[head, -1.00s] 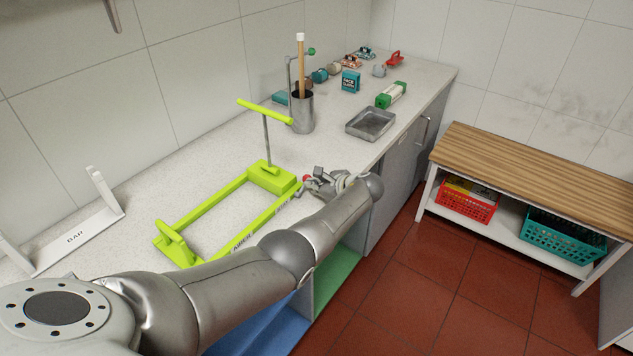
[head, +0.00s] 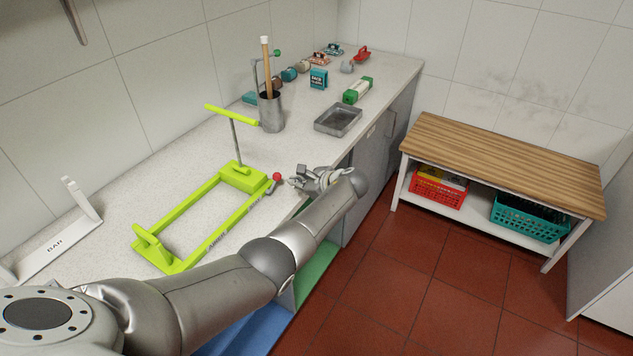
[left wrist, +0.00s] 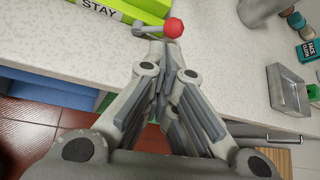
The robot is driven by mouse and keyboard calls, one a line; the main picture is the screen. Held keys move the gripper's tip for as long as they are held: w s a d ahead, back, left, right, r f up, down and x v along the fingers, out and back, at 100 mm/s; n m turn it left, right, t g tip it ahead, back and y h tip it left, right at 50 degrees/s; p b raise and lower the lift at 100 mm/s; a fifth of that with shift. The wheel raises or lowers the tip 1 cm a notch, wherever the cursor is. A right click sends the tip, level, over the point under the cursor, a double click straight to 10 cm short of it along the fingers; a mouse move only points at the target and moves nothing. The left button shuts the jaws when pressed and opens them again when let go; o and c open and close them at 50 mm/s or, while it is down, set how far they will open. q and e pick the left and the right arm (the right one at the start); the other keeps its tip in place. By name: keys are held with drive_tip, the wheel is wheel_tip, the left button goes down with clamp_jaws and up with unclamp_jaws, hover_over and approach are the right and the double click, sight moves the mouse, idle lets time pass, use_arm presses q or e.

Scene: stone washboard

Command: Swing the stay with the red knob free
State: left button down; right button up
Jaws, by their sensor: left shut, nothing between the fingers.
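The lime-green frame (head: 207,191) lies on the counter with an upright post and yellow-green bar at its far end. The stay (head: 271,187) is a short grey lever at that end, tipped with a red knob (head: 277,176). In the left wrist view the knob (left wrist: 173,27) is just beyond my fingertips, with the grey lever (left wrist: 148,31) running left from it beside a "STAY" label (left wrist: 98,8). My left gripper (head: 292,182) is shut and empty, just right of the knob with a small gap. How the stay is seated is too small to tell. My right gripper is out of view.
A metal tray (head: 338,120), a metal cup (head: 271,112) with a wooden stick, and small boxes stand farther along the counter. A white "BAR" stand (head: 57,244) is at left. A wooden-topped bench (head: 500,165) holds baskets across the red floor.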

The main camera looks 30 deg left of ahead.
use_arm(q)
drive_tip(key=v, duration=0.6)
drive_tip(key=shift+b, duration=0.3)
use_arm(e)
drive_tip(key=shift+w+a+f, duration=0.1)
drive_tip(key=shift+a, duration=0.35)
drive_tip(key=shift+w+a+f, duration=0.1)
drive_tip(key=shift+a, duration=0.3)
use_arm(q)
drive_tip(key=shift+s+d+r, duration=0.1)
drive_tip(key=shift+s+r, duration=0.05)
drive_tip(key=shift+r, duration=0.05)
drive_tip(key=shift+f, duration=0.1)
